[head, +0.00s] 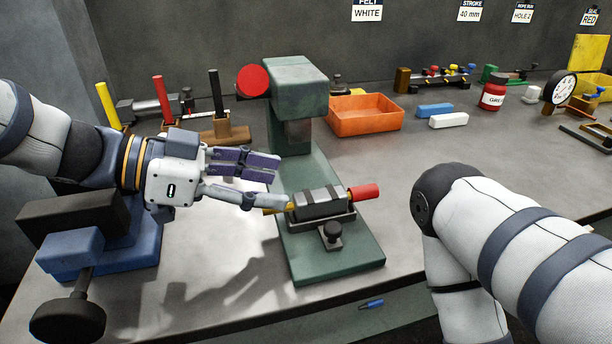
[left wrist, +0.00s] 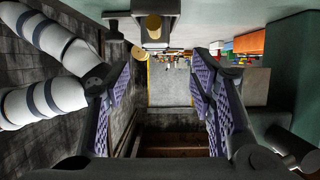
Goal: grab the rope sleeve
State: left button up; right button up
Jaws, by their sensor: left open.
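My left gripper (head: 279,184) is open and empty. It points right, over the left side of the green press (head: 318,262). Its lower finger is close to a brass-coloured end piece (head: 272,211) of the grey block (head: 322,204) clamped on the press base; I cannot tell whether they touch. A red cylinder (head: 365,192) sticks out of the block's right end. I cannot tell for sure which part is the rope sleeve. In the left wrist view the open fingers (left wrist: 162,85) have nothing between them, and a brass-coloured round piece (left wrist: 153,27) shows beyond. My right gripper is out of view.
A black knob (head: 331,235) stands in front of the block. An orange bin (head: 365,116) and blue and white bars (head: 448,120) lie behind. A blue vise (head: 85,251) is at the left.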

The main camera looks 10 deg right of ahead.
aim_at(317, 195)
pick_arm(q)
jog(key=x, duration=0.7)
jog(key=shift+s+d+f, duration=0.15)
jog(key=shift+s+d, duration=0.05)
jog(key=shift+s, duration=0.1)
grip_shut()
